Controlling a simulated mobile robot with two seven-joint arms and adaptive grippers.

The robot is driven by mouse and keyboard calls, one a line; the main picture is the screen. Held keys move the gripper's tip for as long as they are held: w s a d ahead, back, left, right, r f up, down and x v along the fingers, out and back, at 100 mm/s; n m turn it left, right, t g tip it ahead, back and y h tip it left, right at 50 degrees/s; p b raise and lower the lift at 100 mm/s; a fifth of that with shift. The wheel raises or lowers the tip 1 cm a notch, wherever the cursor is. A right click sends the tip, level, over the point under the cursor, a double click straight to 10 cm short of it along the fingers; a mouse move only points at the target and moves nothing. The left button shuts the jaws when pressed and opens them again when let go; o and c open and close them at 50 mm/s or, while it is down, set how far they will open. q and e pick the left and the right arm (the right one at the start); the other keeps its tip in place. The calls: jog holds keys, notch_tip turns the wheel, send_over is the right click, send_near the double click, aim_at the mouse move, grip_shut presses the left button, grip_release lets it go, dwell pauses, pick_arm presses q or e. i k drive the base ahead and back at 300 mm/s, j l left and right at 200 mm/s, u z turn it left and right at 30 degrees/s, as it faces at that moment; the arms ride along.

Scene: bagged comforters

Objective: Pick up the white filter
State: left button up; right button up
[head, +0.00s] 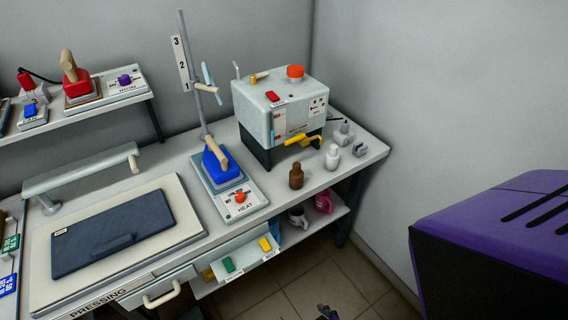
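A small white bottle-shaped piece (332,157), which looks like the white filter, stands upright on the grey bench near its right end. A similar brown piece (296,176) stands to its left and nearer the front edge. No gripper touches either one. A small dark tip at the bottom edge, right of centre, appears to be part of my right gripper (326,313); it is far below the bench top and mostly out of frame. My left gripper is not in view.
A grey box machine (280,108) with a yellow handle stands behind the white piece. A small grey fitting (360,150) is to its right. A purple and black body (495,250) fills the lower right. Mugs (323,202) sit on a lower shelf.

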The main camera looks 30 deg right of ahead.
aim_at(332, 156)
jog(key=z, duration=1.35)
